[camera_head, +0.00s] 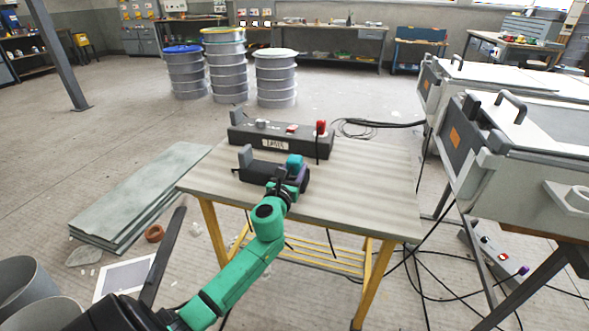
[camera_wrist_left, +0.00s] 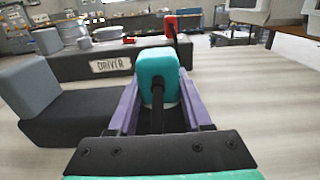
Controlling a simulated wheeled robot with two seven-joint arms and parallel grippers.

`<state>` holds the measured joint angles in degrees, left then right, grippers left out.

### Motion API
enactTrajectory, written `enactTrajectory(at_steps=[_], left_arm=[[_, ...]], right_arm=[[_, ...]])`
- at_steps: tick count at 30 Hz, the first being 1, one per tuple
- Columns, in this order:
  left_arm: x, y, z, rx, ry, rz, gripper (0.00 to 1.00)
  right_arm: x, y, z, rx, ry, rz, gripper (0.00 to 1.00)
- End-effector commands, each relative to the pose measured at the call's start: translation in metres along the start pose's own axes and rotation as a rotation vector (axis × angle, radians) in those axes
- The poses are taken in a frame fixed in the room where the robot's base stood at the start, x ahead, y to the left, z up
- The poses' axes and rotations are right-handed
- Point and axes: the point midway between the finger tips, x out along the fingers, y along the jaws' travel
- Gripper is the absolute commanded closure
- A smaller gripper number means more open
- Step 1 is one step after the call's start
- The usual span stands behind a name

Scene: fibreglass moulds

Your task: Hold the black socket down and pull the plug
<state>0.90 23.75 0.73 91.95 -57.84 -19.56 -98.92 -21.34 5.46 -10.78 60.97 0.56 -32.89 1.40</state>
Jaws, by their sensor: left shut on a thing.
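The black socket (camera_head: 258,172) lies near the left part of the table, with a grey upright block (camera_head: 245,156) at its left end. It also shows in the left wrist view (camera_wrist_left: 70,118). A teal plug (camera_head: 294,161) stands at its right end; in the left wrist view the plug (camera_wrist_left: 158,66) has a black cable running toward the camera. My left gripper (camera_wrist_left: 158,106) has its purple fingers shut on the plug, one on each side. Its fingers partly hide the join between plug and socket, so I cannot tell whether they touch. My right gripper is not in view.
A longer dark socket strip (camera_head: 252,138) with a white label and a red plug (camera_head: 321,128) lies just behind. The table's (camera_head: 375,190) right half is clear. Large white-and-grey moulds (camera_head: 520,150) stand to the right, with cables on the floor.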

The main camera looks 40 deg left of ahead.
Motion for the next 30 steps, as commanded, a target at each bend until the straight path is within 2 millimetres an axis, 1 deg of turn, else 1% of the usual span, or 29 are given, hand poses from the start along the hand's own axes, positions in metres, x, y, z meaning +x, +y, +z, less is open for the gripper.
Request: enactTrajectory(at_steps=[11, 12, 14, 22, 25, 28, 30], left_arm=[[0.000, 0.000, 0.000, -0.001, 0.001, 0.000, 1.00], [0.000, 0.000, 0.000, -0.001, 0.001, 0.000, 0.40], [0.000, 0.000, 0.000, -0.001, 0.001, 0.000, 0.17], [0.000, 0.000, 0.000, 0.000, 0.000, 0.000, 0.16], [-0.004, 0.000, -0.001, 0.000, 0.001, 0.000, 0.16], [-0.019, 0.000, -0.002, 0.001, 0.002, -0.002, 0.16], [-0.036, 0.000, -0.002, 0.001, 0.004, -0.002, 0.16]], right_arm=[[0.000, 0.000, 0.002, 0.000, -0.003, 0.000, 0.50], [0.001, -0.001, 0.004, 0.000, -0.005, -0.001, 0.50], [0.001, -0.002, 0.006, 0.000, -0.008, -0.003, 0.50], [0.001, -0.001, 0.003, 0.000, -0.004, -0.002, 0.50], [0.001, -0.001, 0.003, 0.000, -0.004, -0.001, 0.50], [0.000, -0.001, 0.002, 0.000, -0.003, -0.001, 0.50], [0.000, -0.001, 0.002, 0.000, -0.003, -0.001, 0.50]])
